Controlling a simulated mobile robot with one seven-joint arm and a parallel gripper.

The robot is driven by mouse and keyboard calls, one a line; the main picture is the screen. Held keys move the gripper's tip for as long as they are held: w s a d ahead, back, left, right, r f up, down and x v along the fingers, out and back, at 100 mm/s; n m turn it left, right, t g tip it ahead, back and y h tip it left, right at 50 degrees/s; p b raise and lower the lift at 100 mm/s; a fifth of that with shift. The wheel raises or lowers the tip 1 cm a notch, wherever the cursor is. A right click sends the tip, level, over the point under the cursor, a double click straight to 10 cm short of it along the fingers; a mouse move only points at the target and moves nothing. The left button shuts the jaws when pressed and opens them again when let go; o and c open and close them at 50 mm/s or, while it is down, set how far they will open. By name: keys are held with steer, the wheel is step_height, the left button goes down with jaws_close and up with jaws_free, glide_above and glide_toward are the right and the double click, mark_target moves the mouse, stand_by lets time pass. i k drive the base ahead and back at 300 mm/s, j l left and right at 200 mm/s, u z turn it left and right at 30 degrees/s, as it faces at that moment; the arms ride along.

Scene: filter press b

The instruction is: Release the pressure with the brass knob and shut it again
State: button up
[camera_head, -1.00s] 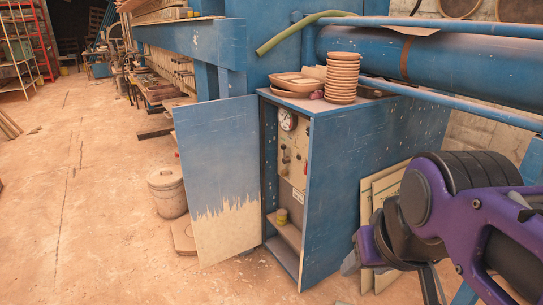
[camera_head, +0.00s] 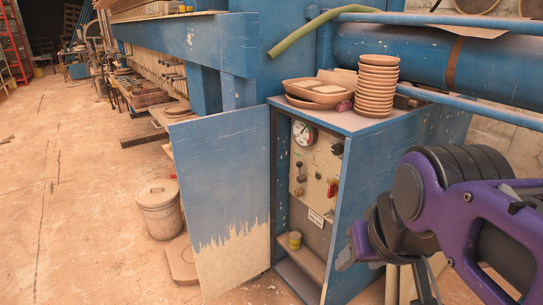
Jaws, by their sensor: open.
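The blue cabinet (camera_head: 385,155) stands with its door (camera_head: 222,190) swung open to the left. Inside is a pale control panel (camera_head: 315,165) with a round gauge (camera_head: 304,132) at the top. Below the gauge are a small lever (camera_head: 299,170) and a small brownish knob (camera_head: 300,190), perhaps the brass one; it is too small to be sure. A dark knob (camera_head: 337,149) and a red handle (camera_head: 332,188) sit on the right side. My gripper (camera_head: 347,256) is open, low in front of the cabinet's right side, apart from the panel. Its fingers are partly hidden by my arm.
A stack of clay dishes (camera_head: 376,85) and a tray (camera_head: 318,93) stand on the cabinet top. A small yellowish tin (camera_head: 295,240) sits on the lower shelf. A lidded bucket (camera_head: 158,208) stands left of the door.

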mark_target(298, 192)
steer(key=i+j+z, duration=0.1)
steer(key=i+j, duration=0.6)
